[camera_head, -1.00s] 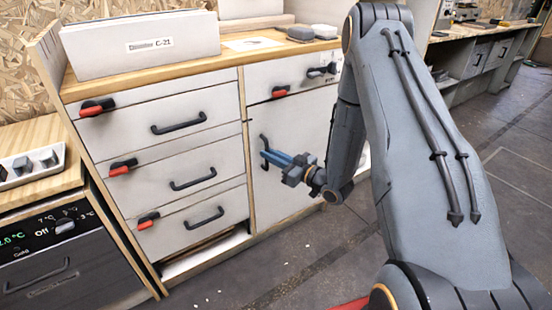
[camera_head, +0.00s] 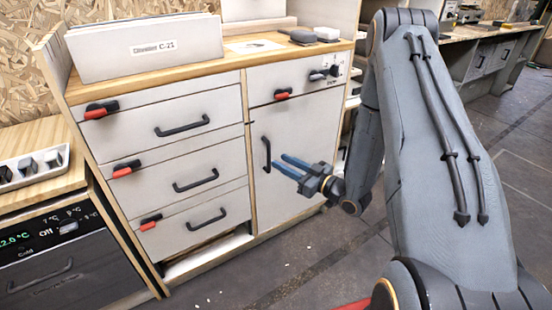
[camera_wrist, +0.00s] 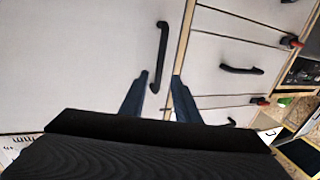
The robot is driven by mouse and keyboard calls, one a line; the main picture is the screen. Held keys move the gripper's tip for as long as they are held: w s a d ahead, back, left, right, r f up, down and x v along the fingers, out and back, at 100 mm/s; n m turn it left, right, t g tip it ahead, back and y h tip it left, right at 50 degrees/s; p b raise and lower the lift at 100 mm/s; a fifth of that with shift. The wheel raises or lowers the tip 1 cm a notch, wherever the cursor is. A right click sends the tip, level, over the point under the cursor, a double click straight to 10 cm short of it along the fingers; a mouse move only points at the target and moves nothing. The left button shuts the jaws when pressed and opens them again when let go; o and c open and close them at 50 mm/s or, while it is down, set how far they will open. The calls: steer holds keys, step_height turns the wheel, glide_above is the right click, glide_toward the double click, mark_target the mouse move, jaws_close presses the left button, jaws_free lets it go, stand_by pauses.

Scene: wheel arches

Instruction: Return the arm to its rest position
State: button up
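My gripper (camera_head: 279,162) has two blue fingers that stand apart with nothing between them. In the head view it points left in front of the white cabinet door (camera_head: 292,125), just right of the door's black upright handle (camera_head: 266,154). The fingertips look clear of the handle. In the wrist view the gripper (camera_wrist: 160,76) shows its fingers spread, with the door and its handle (camera_wrist: 160,52) beyond them. The door looks closed. My arm is bent, its upper link filling the right of the head view.
Three closed drawers with black handles and red latches (camera_head: 125,168) are left of the door. The wooden counter (camera_head: 180,62) above bears a box labelled C-21 (camera_head: 150,46) and small grey items. A cooler (camera_head: 50,260) stands at left. Floor (camera_head: 330,250) is open in front.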

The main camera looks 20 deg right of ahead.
steer(key=shift+v, duration=1)
